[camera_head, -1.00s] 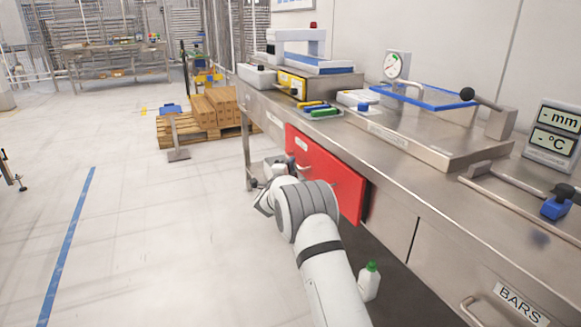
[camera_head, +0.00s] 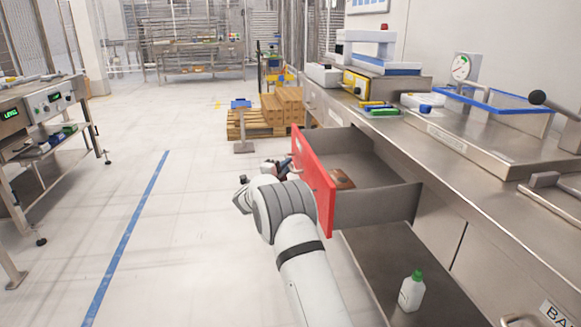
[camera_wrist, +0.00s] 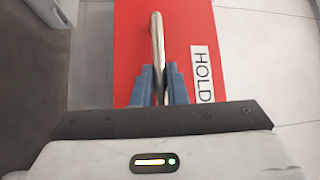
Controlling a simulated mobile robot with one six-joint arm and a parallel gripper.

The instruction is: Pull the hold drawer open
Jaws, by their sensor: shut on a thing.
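The hold drawer (camera_head: 358,185) stands pulled out from the steel bench, with its red front facing left and its grey inside showing. A brown item (camera_head: 342,179) lies in it near the front. In the wrist view the red front (camera_wrist: 135,60) carries a white HOLD label (camera_wrist: 203,75) and a metal bar handle (camera_wrist: 158,40). My gripper (camera_wrist: 160,88) is shut on the handle, with one blue-grey finger on each side of the bar. In the head view my gripper (camera_head: 285,168) is at the drawer front, partly hidden by my wrist.
The steel bench (camera_head: 450,150) runs along the right. A white bottle with a green cap (camera_head: 412,290) stands below the drawer. A pallet with brown boxes (camera_head: 270,115) is farther back. Another bench (camera_head: 45,105) stands at the left. The floor (camera_head: 190,230) left of my arm is clear.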

